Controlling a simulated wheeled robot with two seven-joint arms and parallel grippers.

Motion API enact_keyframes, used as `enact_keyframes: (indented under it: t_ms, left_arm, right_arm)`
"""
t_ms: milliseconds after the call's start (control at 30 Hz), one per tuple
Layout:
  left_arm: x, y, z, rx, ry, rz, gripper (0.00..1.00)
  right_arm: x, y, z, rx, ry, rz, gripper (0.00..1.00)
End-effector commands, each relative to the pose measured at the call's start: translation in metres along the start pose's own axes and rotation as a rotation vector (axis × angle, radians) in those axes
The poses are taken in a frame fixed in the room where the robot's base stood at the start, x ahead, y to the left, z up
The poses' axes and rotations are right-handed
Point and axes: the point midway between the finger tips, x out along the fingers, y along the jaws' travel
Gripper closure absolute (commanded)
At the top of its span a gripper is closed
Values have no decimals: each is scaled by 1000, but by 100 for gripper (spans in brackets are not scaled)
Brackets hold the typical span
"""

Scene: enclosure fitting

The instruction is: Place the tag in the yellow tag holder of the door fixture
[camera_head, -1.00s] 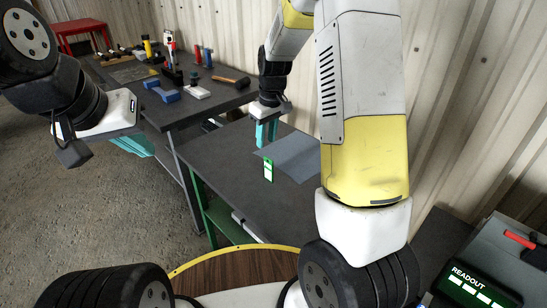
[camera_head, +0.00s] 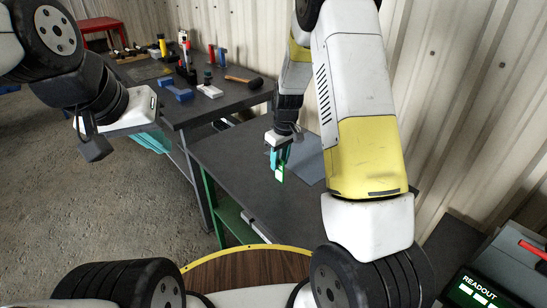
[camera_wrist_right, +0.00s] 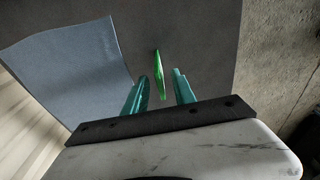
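The tag (camera_head: 281,173) is a thin green plate with a white face, on edge over the dark near table. In the right wrist view the tag (camera_wrist_right: 159,74) shows almost edge-on between the fingers. My right gripper (camera_head: 278,157) points down at the tag; its teal fingers also show in the right wrist view (camera_wrist_right: 160,90), apart, with gaps on both sides of the tag. My left gripper (camera_head: 154,142) is far from the tag, at the left, with teal fingers partly hidden by its white body. No door fixture or yellow tag holder is visible.
A blue-grey mat (camera_head: 309,163) lies beside the tag on the near table (camera_head: 232,155). The back table (camera_head: 235,98) holds a mallet (camera_head: 243,80), a blue dumbbell-shaped piece (camera_head: 177,93) and other tools. A readout box (camera_head: 485,290) stands at lower right. The near table's left part is clear.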

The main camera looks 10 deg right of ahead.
Motion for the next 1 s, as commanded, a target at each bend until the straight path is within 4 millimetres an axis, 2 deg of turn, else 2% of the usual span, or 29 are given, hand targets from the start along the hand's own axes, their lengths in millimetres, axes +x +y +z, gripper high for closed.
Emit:
enact_keyframes:
  t_ms: [67,200,667,867,1000]
  left_arm:
    - [0,0,0,0,0,0,100]
    - [0,0,0,0,0,0,100]
    - [0,0,0,0,0,0,100]
    - [0,0,0,0,0,0,100]
    - [0,0,0,0,0,0,100]
  right_arm:
    - [0,0,0,0,0,0,72]
    - [0,0,0,0,0,0,100]
    - [-2,0,0,0,0,0,100]
    - [-18,0,-3,1,3,1,100]
    - [-38,0,-5,-1,3,1,100]
